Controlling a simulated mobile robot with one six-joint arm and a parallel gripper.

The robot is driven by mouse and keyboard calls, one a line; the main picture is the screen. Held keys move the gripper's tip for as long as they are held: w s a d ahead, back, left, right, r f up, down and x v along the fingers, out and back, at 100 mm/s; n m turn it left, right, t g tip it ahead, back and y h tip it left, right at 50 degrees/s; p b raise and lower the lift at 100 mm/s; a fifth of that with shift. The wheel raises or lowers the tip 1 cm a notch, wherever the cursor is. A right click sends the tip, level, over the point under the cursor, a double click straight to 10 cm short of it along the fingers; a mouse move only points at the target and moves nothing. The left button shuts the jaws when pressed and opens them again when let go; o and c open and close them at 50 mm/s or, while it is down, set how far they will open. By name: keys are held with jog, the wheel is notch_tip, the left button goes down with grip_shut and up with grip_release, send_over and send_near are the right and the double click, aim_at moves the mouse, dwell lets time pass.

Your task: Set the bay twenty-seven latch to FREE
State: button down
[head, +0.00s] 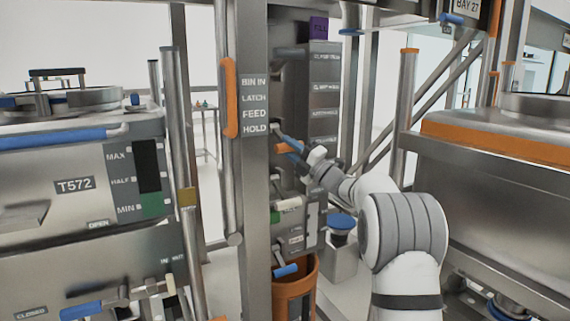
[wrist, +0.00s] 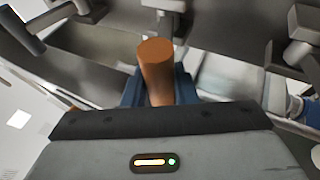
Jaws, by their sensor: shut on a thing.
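An orange lever handle (head: 284,149) sticks out from the grey unit behind the central post. My gripper (head: 293,147) is at this lever, with its blue fingers on it. In the wrist view the same orange handle (wrist: 157,68) stands between the blue fingers of my gripper (wrist: 158,90), which are shut on it. The lever's pivot and any FREE marking are hidden or too small to read. A BAY 27 sign (head: 467,5) hangs at the top right.
The central post carries a plate (head: 255,106) reading BIN IN, LATCH, FEED, HOLD. A blue-tipped lever (head: 286,271) sits below, above an orange bin (head: 297,292). The T572 bin (head: 75,184) stands left; a steel bin with an orange band (head: 480,138) stands right, close to my arm.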

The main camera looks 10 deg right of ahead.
jog(key=shift+w+f+n+y+b, duration=0.15)
jog(key=shift+f+n+y+b, duration=0.45)
jog(key=shift+b, duration=0.95)
jog(key=c, duration=1.2)
grip_release()
jog(key=shift+o, duration=0.2)
jog(key=v, duration=0.7)
jog(key=shift+d+f, duration=0.2)
jog(key=shift+f, duration=0.15)
